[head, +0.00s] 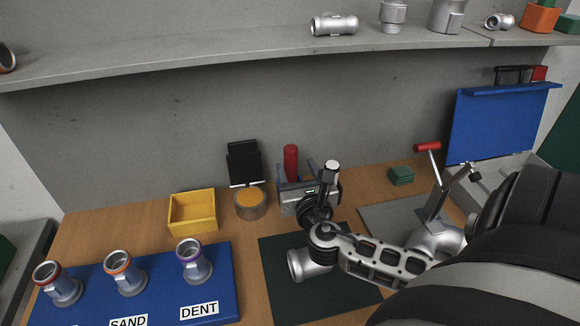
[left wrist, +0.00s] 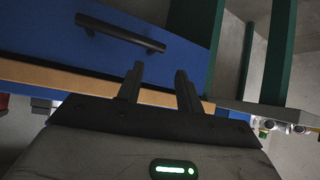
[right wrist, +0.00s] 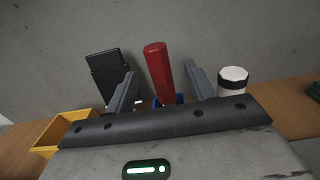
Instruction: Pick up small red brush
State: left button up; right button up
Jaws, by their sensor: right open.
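The small red brush (head: 291,160) stands upright at the back of the wooden bench, its red handle up. In the right wrist view the red handle (right wrist: 158,72) rises between the two fingers of my right gripper (right wrist: 160,84), with a gap on each side. A bit of blue shows at its foot; its lower end is hidden by the gripper. My right gripper (head: 297,172) is open around the handle in the head view. My left gripper (left wrist: 160,70) is open and empty in front of a blue panel with a black handle, and is out of the head view.
A white-topped cylinder (right wrist: 232,80) stands just right of the brush. A black stand (head: 244,162), a round tin (head: 250,208) and a yellow bin (head: 192,227) are to the left. A casting (head: 300,266) lies on the dark mat (head: 285,308) below my right arm. A shelf (head: 200,62) runs above.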

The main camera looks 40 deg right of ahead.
aim_at(292, 161)
jog(key=shift+p+x, duration=0.4)
jog(key=shift+x, duration=3)
jog(key=shift+a, duration=0.1)
jog(key=c, duration=1.1)
